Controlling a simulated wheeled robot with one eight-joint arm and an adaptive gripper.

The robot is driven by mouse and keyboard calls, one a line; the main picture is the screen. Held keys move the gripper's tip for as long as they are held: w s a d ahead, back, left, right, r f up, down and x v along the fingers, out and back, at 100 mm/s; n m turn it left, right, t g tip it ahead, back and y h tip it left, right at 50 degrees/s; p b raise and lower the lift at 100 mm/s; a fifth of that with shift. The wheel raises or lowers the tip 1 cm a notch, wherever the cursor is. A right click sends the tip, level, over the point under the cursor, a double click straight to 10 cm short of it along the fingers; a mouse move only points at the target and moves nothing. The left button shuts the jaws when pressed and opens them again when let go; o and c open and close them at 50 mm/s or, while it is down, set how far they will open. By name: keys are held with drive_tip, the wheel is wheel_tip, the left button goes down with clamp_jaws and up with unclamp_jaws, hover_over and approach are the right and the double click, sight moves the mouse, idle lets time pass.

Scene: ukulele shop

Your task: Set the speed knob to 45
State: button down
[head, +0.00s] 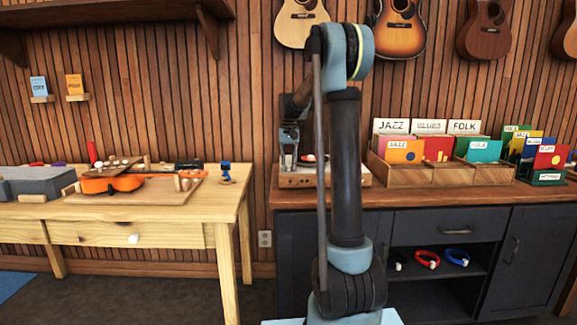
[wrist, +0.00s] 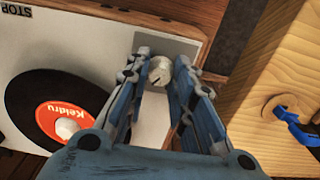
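The turntable has a pale top with wooden sides (head: 298,181) and stands at the left end of the dark counter. The wrist view shows its grey top (wrist: 120,40) and a black record (wrist: 35,100) with a red label. The round silver speed knob (wrist: 160,71) sits near its edge, with a dark mark on its face. The gripper also shows in the head view (head: 289,160), over the turntable. There the knob is hidden, and I cannot read its setting.
A light wooden table (head: 150,212) stands to the left, with an orange instrument (head: 112,184) on it. Wooden record bins (head: 425,172) stand right of the turntable. The wrist view shows a STOP label (wrist: 16,10) at the turntable's corner. A gap separates table and counter.

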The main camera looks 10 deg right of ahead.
drive_tip(key=shift+m, duration=0.3)
drive_tip(key=c, duration=1.4)
unclamp_jaws()
drive_tip(key=shift+o, duration=0.2)
wheel_tip(320, 180, up, 12)
drive_tip(key=shift+w, duration=0.1)
